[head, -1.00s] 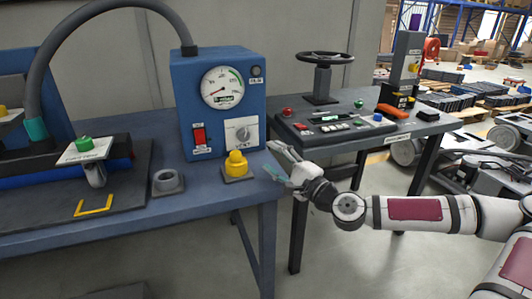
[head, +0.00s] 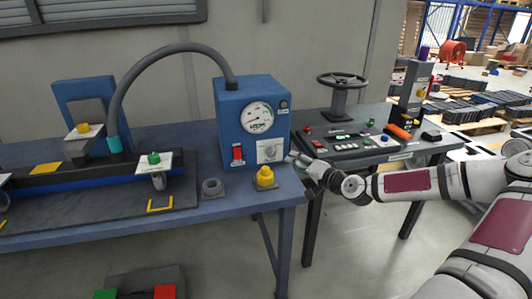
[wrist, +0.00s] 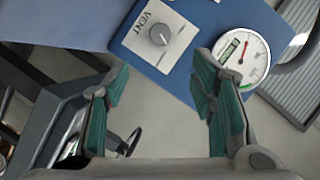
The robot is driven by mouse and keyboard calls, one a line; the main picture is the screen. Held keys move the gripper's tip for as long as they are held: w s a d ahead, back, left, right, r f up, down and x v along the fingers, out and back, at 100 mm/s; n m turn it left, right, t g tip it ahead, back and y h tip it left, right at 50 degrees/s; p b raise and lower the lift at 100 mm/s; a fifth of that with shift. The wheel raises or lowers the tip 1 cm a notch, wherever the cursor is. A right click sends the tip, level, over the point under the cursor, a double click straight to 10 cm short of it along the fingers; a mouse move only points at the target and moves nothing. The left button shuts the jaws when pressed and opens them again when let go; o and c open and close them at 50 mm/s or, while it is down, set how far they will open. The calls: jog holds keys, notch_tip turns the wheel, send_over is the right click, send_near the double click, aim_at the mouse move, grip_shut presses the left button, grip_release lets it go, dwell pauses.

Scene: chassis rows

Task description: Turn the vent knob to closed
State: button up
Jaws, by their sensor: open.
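The vent knob (head: 269,152) is a grey dial on a white plate on the front of the blue gauge box (head: 226,112). In the wrist view the knob (wrist: 160,35) sits on its plate marked VENT, with its pointer tilted. I cannot tell which setting it points at. My gripper (head: 294,161) is just right of and in front of the box, near the knob's height. In the wrist view its teal-padded fingers (wrist: 160,95) are apart and empty, with the knob beyond the gap between them.
A round gauge (head: 257,118) and a red switch (head: 237,153) share the box front. A yellow knob (head: 265,176) stands on the blue bench below. To the right is a second table with a handwheel (head: 342,80) and a button panel (head: 345,141).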

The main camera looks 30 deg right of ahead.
aim_at(274, 154)
jog(key=b+x, duration=0.1)
jog(key=x, duration=1.2)
jog(key=shift+w, duration=0.25)
jog(key=c, duration=1.1)
jog(key=shift+d+f+m+t+b, duration=0.1)
jog(key=shift+f+m+t+b, duration=0.35)
jog(key=shift+b, duration=0.45)
jog(key=shift+c, duration=0.2)
jog(key=m+y+b, duration=0.1)
jog(key=m+b, duration=0.1)
jog(key=b, duration=0.1)
jog(key=shift+t, duration=0.35)
jog(key=shift+r+m, duration=0.15)
jog(key=shift+m, duration=0.2)
jog(key=o, duration=1.1)
